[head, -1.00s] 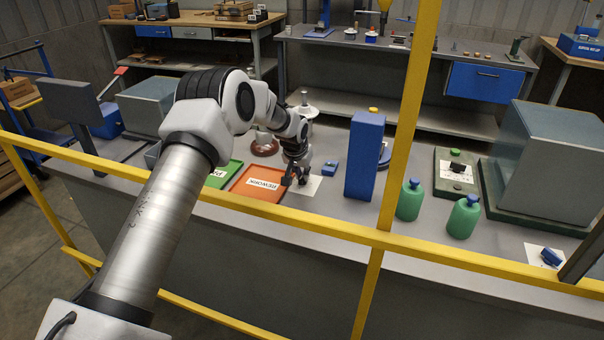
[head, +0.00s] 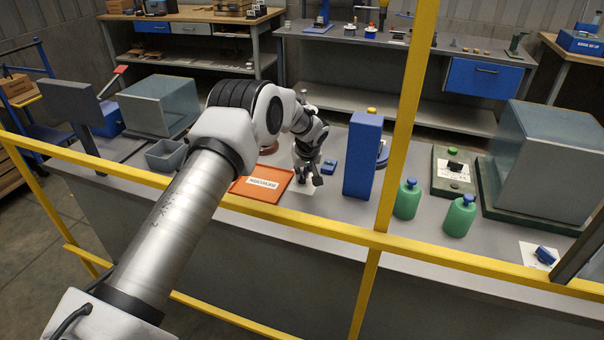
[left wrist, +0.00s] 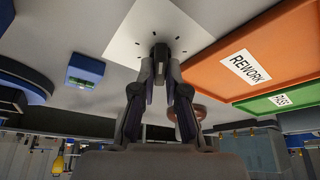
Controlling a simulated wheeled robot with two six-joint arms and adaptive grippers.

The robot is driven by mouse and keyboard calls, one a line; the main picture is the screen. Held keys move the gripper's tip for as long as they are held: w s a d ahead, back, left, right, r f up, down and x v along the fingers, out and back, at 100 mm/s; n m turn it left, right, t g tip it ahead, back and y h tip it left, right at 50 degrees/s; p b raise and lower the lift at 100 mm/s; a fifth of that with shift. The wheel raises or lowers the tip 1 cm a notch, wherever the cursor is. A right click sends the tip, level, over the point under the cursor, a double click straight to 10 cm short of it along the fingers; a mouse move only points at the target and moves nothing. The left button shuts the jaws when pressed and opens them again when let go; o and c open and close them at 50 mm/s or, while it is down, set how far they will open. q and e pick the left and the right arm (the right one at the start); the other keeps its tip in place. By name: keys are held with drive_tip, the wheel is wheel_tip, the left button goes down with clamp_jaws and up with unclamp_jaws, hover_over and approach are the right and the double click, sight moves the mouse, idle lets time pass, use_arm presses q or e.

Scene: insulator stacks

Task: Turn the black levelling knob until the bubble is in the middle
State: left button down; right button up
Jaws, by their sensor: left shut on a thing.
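The black levelling knob (left wrist: 159,56) stands on a white card with small dark marks, seen in the left wrist view. My left gripper (left wrist: 160,82) has its two fingers on either side of the knob and is shut on it. In the head view my left gripper (head: 308,182) is low over the card (head: 298,189), and the knob is hidden there. A small blue level (left wrist: 86,68) with a green vial lies beside the card; it also shows in the head view (head: 328,167). The bubble is too small to tell. My right gripper is not in view.
An orange REWORK tray (head: 240,190) lies beside the card, with a green PASS tray (left wrist: 276,102) beyond it. A tall blue block (head: 362,155) and green bottles (head: 407,200) stand to the right. A yellow rail (head: 330,231) crosses in front of the bench.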

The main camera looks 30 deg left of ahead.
use_arm(q)
drive_tip(key=shift+f+n+g+y+b, duration=0.15)
drive_tip(key=shift+n+g+y+b, duration=0.3)
drive_tip(key=shift+n, duration=0.85)
drive_tip(key=c, duration=1.2)
unclamp_jaws()
drive_tip(key=shift+w, duration=0.1)
drive_tip(key=v, duration=1.2)
drive_tip(key=shift+a, duration=0.15)
